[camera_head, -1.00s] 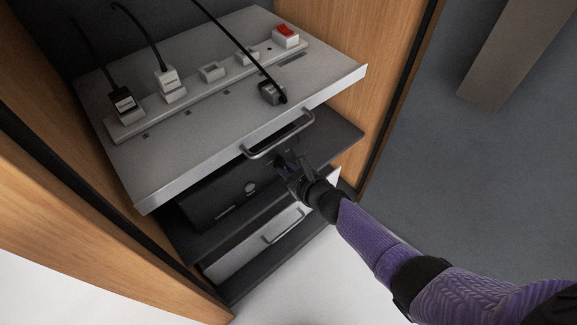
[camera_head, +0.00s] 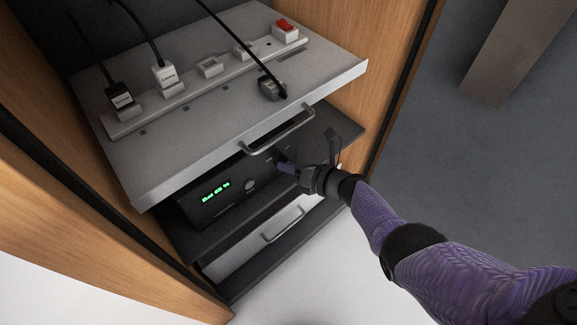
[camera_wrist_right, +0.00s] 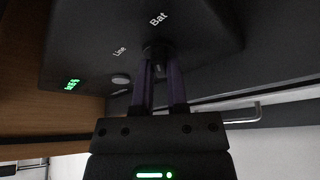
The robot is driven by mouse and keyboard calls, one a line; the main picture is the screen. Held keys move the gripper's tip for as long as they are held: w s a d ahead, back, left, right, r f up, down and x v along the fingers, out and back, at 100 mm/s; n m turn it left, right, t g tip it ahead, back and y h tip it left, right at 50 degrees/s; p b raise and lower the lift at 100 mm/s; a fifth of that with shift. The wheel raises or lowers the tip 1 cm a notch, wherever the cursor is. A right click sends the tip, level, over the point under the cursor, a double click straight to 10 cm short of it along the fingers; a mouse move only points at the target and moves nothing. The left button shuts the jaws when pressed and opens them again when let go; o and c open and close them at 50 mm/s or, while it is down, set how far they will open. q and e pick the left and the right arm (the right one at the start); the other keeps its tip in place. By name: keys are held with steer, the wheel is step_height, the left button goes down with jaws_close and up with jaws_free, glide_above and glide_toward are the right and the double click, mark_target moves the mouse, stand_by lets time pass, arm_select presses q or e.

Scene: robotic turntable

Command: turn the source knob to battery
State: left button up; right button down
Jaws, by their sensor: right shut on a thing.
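The dark power unit (camera_head: 232,207) sits on the shelf below the pulled-out top shelf, with a lit green display (camera_head: 215,191) on its front. In the right wrist view its front panel (camera_wrist_right: 95,45) carries the labels "Bat" and "Line". The dark source knob (camera_wrist_right: 155,50) is below "Bat" and right of "Line". My right gripper (camera_wrist_right: 158,88) is shut on the knob, with its purple fingers on either side. I cannot tell which way the knob points. In the head view my right gripper (camera_head: 284,163) reaches the unit's right part and hides the knob. My left gripper is not in view.
The grey top shelf (camera_head: 180,165) overhangs the unit, with a handle (camera_head: 280,135) close above my right gripper. It bears a power strip (camera_head: 205,84) with plugs and a red switch (camera_head: 285,25). A drawer (camera_head: 262,246) lies below. Wooden cabinet walls stand on both sides.

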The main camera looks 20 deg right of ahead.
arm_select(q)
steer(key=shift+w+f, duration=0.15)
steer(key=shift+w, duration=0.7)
arm_select(e)
steer(key=shift+m, duration=0.6)
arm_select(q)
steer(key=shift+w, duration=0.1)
arm_select(e)
steer(key=shift+y, duration=0.4)
steer(key=c, duration=0.6)
jaws_free()
steer(key=shift+c, duration=0.2)
steer(key=shift+d, duration=0.1)
arm_select(q)
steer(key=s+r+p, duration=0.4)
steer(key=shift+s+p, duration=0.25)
steer(key=shift+p, duration=0.1)
arm_select(e)
steer(key=v, duration=0.9)
steer(key=shift+s+d, duration=0.2)
steer(key=shift+s, duration=0.15)
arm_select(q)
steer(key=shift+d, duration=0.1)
arm_select(e)
steer(key=shift+r, duration=0.15)
